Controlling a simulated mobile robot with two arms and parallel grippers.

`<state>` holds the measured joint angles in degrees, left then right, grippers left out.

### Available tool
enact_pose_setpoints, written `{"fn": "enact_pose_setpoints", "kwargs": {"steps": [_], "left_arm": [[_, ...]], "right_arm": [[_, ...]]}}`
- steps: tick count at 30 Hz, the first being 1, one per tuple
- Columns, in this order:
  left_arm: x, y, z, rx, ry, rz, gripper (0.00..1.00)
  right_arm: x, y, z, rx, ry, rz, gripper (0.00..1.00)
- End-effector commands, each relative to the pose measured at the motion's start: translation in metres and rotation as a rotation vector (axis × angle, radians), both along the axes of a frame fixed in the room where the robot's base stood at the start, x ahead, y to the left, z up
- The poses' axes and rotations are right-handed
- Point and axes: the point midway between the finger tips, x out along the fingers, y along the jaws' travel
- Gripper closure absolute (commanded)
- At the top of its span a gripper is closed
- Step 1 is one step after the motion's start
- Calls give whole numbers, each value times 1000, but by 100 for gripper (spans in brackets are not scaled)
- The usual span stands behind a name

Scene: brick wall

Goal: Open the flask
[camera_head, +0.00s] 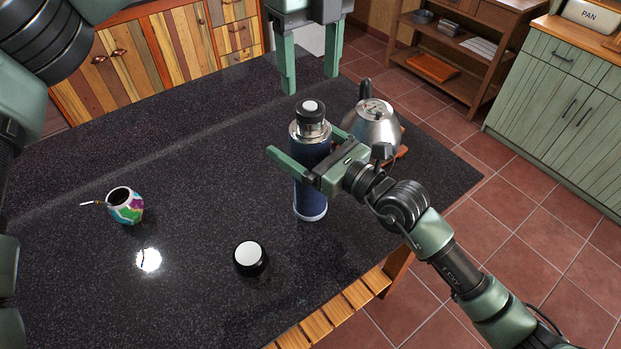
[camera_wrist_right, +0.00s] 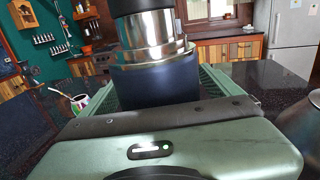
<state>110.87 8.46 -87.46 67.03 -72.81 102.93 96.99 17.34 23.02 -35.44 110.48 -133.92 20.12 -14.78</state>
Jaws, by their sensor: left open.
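The dark blue flask (camera_head: 311,197) stands upright on the table, with a steel collar and a black stopper (camera_head: 311,110) with a light top. The flask also shows in the right wrist view (camera_wrist_right: 155,82), its top cut off by the frame. My right gripper (camera_head: 300,142) has one finger on each side of the flask body, below the collar, and looks shut on it. My left gripper (camera_head: 308,85) is open and empty, pointing down above and behind the flask. A black cup-like cap with a white top (camera_head: 249,257) lies on the table in front of the flask.
A steel kettle (camera_head: 372,127) stands close behind the flask, to its right, on a wooden board (camera_head: 402,152). A colourful mate cup (camera_head: 125,207) with a straw stands on the left. The dark table (camera_head: 205,165) is clear between cup and flask.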

Motion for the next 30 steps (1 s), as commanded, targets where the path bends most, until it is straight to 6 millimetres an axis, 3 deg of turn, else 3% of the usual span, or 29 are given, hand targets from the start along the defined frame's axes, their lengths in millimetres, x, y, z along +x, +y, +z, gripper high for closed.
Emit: {"fn": "enact_pose_setpoints", "kwargs": {"steps": [1, 9, 17, 30], "left_arm": [[0, 0, 0, 0, 0, 0, 37], [0, 0, 0, 0, 0, 0, 37], [0, 0, 0, 0, 0, -115, 37], [0, -1, 0, 0, 1, -1055, 37]], "right_arm": [[0, 0, 0, 0, 0, 0, 24], [0, 0, 0, 0, 0, 0, 99], [0, 0, 0, 0, 0, 0, 100], [0, 0, 0, 0, 0, 0, 100]]}}
